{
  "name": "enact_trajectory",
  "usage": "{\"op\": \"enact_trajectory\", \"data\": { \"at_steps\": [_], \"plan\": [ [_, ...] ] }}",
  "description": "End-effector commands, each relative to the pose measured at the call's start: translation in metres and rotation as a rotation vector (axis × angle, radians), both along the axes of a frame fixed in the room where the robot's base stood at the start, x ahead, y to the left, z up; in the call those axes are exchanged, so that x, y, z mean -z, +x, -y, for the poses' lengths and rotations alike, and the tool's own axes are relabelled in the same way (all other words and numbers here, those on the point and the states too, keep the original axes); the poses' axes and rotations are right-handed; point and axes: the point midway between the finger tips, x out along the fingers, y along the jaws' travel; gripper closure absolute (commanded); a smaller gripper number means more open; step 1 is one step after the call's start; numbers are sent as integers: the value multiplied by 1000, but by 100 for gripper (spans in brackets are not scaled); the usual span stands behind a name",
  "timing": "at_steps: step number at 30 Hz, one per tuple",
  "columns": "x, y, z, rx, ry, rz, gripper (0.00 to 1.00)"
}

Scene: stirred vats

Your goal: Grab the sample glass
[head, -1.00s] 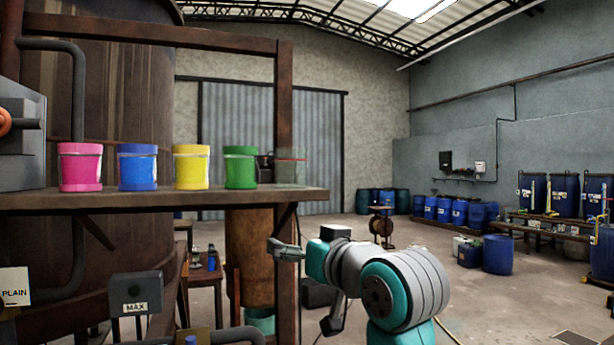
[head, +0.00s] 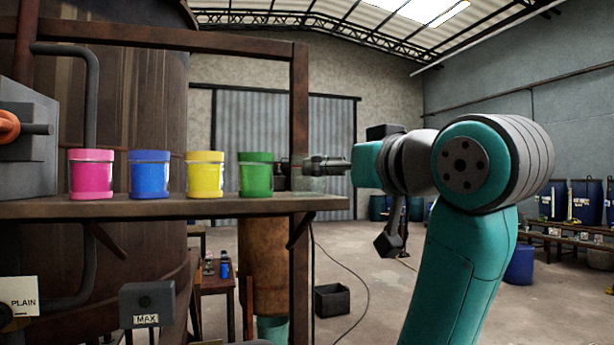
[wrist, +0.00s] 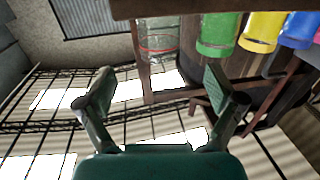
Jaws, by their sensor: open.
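The sample glass (head: 309,184) is a clear, faint vessel at the right end of the shelf (head: 180,208), beside the green pot (head: 256,174). In the wrist view the sample glass (wrist: 158,38) appears upside down at the top, ahead of the fingers. My gripper (head: 312,165) reaches in from the right at the height of the glass and overlaps its upper part in the head view. In the wrist view my gripper (wrist: 162,88) is open, with nothing between its fingers. The glass lies beyond the fingertips, roughly in line with the gap.
Yellow (head: 204,174), blue (head: 149,174) and pink (head: 91,174) pots stand in a row left of the green pot. A rusty post (head: 299,120) rises near the shelf's right end, close to the glass.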

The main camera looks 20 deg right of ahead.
Motion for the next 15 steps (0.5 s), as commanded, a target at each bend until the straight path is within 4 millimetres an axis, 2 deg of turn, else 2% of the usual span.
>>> {"op": "enact_trajectory", "data": {
  "at_steps": [4, 12, 15],
  "plan": [
    [-5, 5, -1, 0, -2, -2, 7],
    [-4, 42, -8, -1, -2, -2, 7],
    [-4, 50, -9, 0, -3, -1, 7]
  ]
}}
